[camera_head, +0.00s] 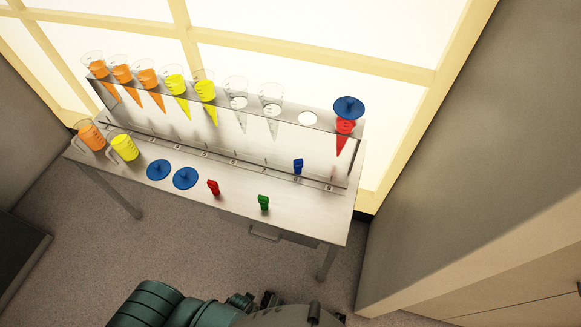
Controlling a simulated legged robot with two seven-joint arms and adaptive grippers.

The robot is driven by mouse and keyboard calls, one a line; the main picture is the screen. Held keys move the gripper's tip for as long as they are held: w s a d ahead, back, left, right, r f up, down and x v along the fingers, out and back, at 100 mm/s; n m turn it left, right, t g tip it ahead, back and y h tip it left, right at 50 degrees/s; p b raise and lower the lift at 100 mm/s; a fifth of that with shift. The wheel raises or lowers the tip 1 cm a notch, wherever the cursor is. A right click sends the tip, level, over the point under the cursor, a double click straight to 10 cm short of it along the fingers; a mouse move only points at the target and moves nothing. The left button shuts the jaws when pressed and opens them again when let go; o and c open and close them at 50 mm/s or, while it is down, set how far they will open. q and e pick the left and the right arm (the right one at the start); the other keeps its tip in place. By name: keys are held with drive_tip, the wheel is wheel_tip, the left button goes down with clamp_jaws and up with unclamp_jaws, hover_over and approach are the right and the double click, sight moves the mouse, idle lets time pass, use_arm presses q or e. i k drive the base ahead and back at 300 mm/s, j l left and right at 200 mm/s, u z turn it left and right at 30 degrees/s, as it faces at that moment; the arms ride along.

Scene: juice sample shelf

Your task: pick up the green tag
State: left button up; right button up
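The green tag (264,203) is small and stands on the lower front tabletop, right of the middle, with nothing touching it. A red tag (213,187) is to its left, and a blue tag (298,166) is farther back to its right by the numbered strip. Part of my dark green and grey arm (150,304) shows at the bottom edge, well apart from the table. Its gripper cannot be clearly made out, so I cannot tell whether it is open or shut. My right gripper is not seen.
A blue lid (348,107) tops the red cone. Two beakers (90,136) and two blue lids (159,169) occupy the left. The tabletop (320,218) around the green tag is clear.

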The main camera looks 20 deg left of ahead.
sight(263, 201)
drive_tip(key=u, duration=1.3)
